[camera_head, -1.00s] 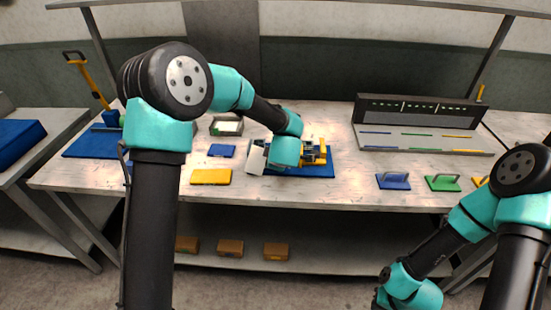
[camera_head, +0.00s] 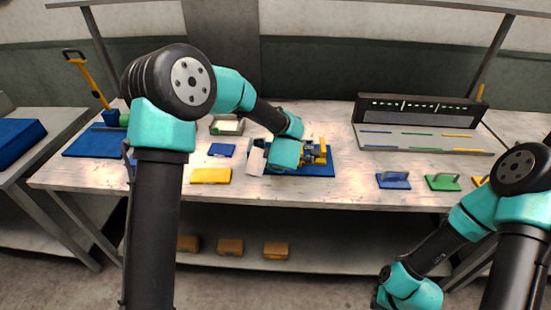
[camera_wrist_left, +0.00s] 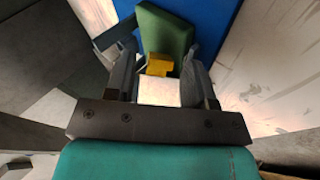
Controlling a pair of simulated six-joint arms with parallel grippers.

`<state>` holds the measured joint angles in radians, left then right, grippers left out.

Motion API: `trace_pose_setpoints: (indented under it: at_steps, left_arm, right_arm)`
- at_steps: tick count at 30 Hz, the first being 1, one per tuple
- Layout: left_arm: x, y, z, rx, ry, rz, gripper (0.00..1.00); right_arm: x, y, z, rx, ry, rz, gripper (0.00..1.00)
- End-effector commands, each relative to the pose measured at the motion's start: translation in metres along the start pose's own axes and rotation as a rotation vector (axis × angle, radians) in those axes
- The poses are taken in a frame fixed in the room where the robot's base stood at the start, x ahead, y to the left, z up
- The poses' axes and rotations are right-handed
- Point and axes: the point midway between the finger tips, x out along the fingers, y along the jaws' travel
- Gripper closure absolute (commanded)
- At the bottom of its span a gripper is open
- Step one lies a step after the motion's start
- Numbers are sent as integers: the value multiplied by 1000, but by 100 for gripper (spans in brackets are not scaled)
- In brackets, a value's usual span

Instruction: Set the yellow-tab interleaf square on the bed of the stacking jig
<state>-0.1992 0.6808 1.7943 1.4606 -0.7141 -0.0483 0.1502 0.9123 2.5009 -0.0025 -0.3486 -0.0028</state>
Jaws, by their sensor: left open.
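The stacking jig (camera_head: 322,172), a blue base with yellow and dark parts, is on the table and partly hidden by my left arm. In the left wrist view, a pale square with a yellow tab (camera_wrist_left: 159,66), which looks like the yellow-tab interleaf (camera_wrist_left: 160,92), shows between the fingers of my left gripper (camera_wrist_left: 159,62). This gripper is open; whether the pale square touches the jig's bed cannot be told. A green block (camera_wrist_left: 162,38) stands just beyond the yellow tab, near the blue surface. My right gripper (camera_head: 379,298) is low at the right, away from the jig; its jaws are unclear.
A yellow block (camera_head: 210,176) and a blue block (camera_head: 221,150) lie left of the jig. Bare table lies between.

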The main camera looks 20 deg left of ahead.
Motion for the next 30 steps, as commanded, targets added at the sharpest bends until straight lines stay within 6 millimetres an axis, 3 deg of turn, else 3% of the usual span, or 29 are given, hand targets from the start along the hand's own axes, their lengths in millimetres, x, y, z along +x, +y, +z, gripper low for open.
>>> trace_pose_setpoints:
  at_steps: [5, 11, 30]
  left_arm:
    - [-5, 0, 0, 0, 0, 0, 50]
    - [-28, 0, 0, 1, 0, 2, 50]
    - [-149, -1, 3, 0, 0, 2, 50]
  right_arm:
    - [0, 0, 0, 0, 0, 0, 100]
    - [0, 0, 0, 0, 0, 0, 100]
    - [0, 0, 0, 0, 0, 0, 100]
